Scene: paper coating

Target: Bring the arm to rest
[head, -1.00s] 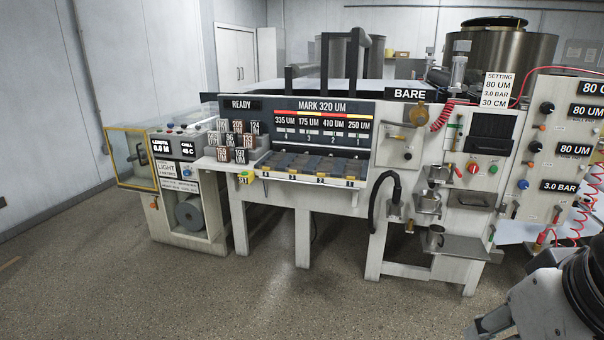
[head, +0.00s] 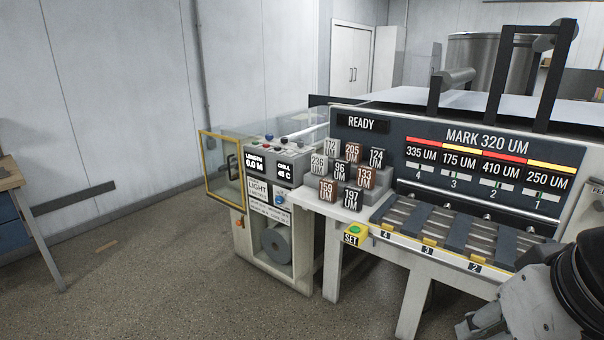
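My arm shows only in part, as grey and black links at the lower right corner of the head view. A grey part (head: 490,312) at the lower edge may belong to my gripper, but its fingertips are cut off or hidden. I cannot tell whether it is open or shut or holds anything. The arm appears in front of the right end of the coating machine, near the slot row (head: 455,232).
The machine's panel (head: 362,122) reads READY and MARK 320 UM. Several labelled blocks (head: 340,172) stand on a stepped rack. A green SET button (head: 354,229) is on the front edge. A roll unit (head: 276,243) and a wooden table (head: 10,178) stand left. Open floor lies between.

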